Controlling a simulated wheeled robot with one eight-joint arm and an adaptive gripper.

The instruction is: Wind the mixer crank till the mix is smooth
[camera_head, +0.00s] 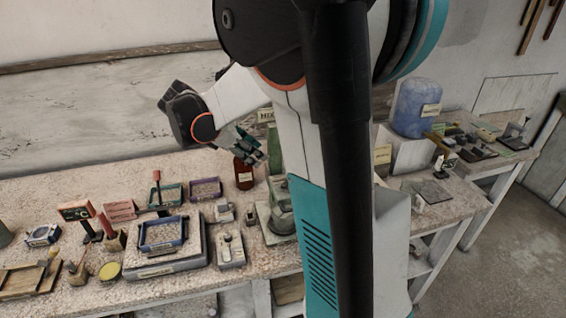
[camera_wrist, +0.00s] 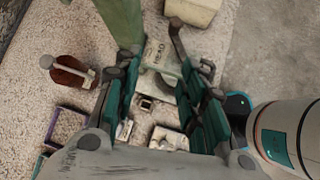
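A grey-green machine (camera_head: 281,208), which looks like the mixer, stands on the bench, partly hidden behind my arm in the head view. In the wrist view, a pale grey-green labelled part (camera_wrist: 160,57) lies beyond my fingers. A green upright (camera_wrist: 121,20) rises at its left. My gripper (camera_head: 252,148) is above the bench, up and left of the machine. In the wrist view my gripper (camera_wrist: 156,42) has its green-padded fingers apart, with nothing clearly held between them. I cannot make out the crank handle or the mix.
Small trays, including a blue-rimmed one (camera_head: 162,235), and tools crowd the bench's left. A blue container (camera_head: 416,107) stands right. Open floor (camera_head: 505,235) lies right.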

